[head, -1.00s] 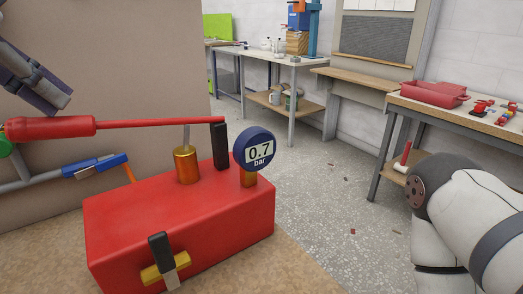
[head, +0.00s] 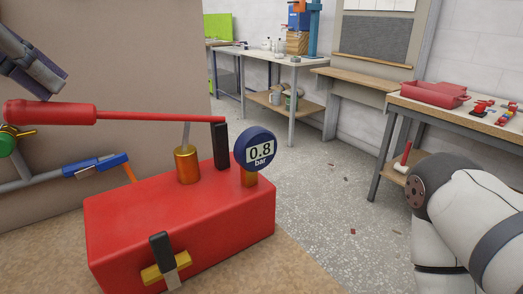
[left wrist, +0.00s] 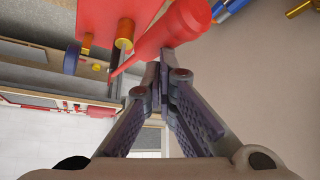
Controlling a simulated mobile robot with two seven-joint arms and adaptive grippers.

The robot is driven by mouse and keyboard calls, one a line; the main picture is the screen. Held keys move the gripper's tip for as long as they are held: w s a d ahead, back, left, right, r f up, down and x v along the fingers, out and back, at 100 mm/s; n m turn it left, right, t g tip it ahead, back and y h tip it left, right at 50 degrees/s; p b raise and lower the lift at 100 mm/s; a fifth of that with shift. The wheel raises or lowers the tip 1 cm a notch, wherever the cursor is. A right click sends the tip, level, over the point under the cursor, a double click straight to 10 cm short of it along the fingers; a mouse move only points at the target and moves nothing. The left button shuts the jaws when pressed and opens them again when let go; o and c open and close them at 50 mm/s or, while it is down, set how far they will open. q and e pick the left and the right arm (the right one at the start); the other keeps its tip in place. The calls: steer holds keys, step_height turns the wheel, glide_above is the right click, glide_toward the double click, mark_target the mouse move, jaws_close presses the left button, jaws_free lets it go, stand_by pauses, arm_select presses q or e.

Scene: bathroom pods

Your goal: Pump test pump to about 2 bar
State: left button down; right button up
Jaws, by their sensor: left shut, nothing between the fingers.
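The red test pump (head: 180,228) stands on a brown surface. Its round blue gauge (head: 255,148) reads 0.8 bar. The pump's red lever (head: 50,112) reaches left from a black post, its grip end slightly raised. A brass cylinder with a rod stands under the lever. My left gripper (head: 48,88) is shut and empty just above the thick grip. In the left wrist view the shut fingers (left wrist: 163,68) lie close to the red grip (left wrist: 180,28); whether they touch it I cannot tell. My right gripper is out of view.
Pipes with a blue fitting (head: 97,165) and a green-handled part (head: 8,142) run along the brown panel behind the pump. My right arm is at the right. A workbench with a red tray (head: 435,94) stands beyond it. The floor between is mostly clear.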

mark_target(48, 124)
arm_select(q)
step_height(48, 124, down, 8)
steer(key=shift+r, duration=0.25)
step_height(48, 124, up, 11)
steer(key=shift+f, duration=0.1)
stand_by(0.4)
step_height(48, 124, down, 11)
step_height(48, 124, up, 11)
steer(key=shift+r, duration=0.15)
stand_by(0.4)
stand_by(0.9)
stand_by(1.0)
